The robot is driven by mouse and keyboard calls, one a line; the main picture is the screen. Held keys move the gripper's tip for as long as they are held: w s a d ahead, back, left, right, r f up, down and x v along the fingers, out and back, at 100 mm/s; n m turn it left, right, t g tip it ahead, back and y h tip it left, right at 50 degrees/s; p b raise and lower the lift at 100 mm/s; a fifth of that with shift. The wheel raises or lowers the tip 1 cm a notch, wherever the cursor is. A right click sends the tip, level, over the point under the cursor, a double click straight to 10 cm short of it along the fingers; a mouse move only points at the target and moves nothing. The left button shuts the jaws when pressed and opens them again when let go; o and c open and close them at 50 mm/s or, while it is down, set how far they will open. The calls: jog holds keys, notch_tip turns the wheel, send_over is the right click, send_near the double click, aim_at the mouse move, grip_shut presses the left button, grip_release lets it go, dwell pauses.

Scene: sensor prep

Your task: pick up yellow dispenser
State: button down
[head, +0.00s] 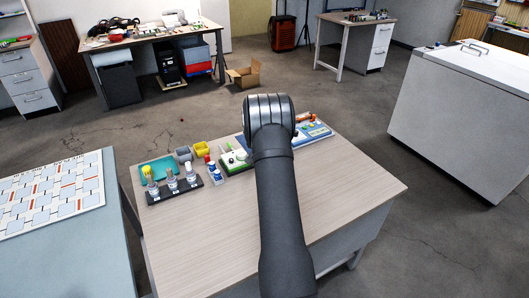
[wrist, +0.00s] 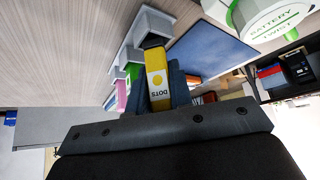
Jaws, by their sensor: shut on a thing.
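The yellow dispenser (wrist: 157,78), marked DOTS, is in the middle of the wrist view. My gripper (wrist: 161,96) is shut on it, with a dark finger on each side. The dispenser's dark end points at a light grey slotted holder (wrist: 153,22); I cannot tell whether it still touches the holder. In the head view my own arm covers the gripper and the dispenser.
Green (wrist: 133,72) and pink (wrist: 121,96) dispensers stand close beside the held one. A blue panel (wrist: 215,45) and a white BATTERY TWIST unit (wrist: 272,18) are to the right. A black bottle rack (head: 174,191) and teal tray (head: 153,168) stand left; the table's front right (head: 345,205) is clear.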

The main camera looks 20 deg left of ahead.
jog(key=r, duration=0.2)
jog(key=d+r, duration=0.1)
jog(key=r, duration=0.1)
jog(key=shift+r, duration=0.3)
jog(key=s+d+r, duration=0.2)
jog(key=d+r, duration=0.4)
jog(key=d, duration=0.4)
jog(key=a+f+n+y, duration=0.1)
jog(key=a+n, duration=0.2)
jog(key=w+a+f+n+g+y, duration=0.1)
jog(key=a+f+n+y, duration=0.1)
jog(key=a+n, duration=0.1)
jog(key=w+a+f+n+g+y, duration=0.1)
jog(key=a+f+n, duration=0.1)
jog(key=a, duration=0.3)
jog(key=shift+f+n+y, duration=0.15)
jog(key=shift+n+y, duration=0.15)
jog(key=shift+n, duration=0.2)
jog(key=shift+f, duration=3.35)
jog(key=shift+f, duration=0.25)
jog(key=shift+f, duration=0.3)
